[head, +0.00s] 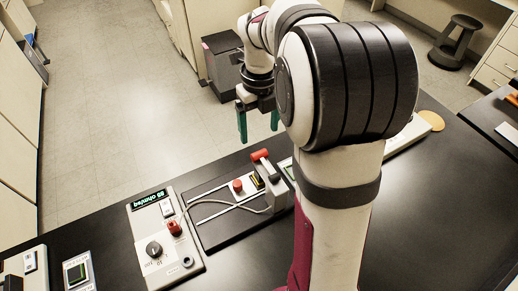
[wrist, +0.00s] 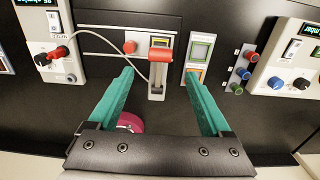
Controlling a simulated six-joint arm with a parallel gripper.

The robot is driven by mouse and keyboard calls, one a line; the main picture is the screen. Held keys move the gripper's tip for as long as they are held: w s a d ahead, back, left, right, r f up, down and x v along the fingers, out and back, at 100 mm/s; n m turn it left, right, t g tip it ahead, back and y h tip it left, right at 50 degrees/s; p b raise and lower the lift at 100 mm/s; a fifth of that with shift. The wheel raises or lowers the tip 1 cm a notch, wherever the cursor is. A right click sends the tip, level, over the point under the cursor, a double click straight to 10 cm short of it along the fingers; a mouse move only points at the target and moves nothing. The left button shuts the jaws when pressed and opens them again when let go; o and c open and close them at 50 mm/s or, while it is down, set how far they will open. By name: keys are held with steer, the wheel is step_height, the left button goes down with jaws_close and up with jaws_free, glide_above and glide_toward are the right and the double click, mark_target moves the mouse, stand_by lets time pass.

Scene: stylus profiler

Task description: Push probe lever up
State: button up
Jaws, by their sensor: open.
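The probe lever, with a red end (head: 260,155), stands on the stylus profiler (head: 222,222) on the black bench. My gripper (head: 258,125) has two green fingers, spread apart and empty, above the far edge of the bench. In the wrist view my gripper (wrist: 160,75) points toward the lever with no visible contact. In the head view my arm hides the area to the right of the profiler.
A grey meter box (head: 165,245) with a dial stands left of the profiler, joined to it by a cable. A stand with coloured knobs (wrist: 241,68) is farther right.

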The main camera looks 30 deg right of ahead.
mark_target(259, 153)
step_height(259, 153, down, 8)
steer(key=shift+f, duration=0.25)
jaws_close()
stand_by(0.3)
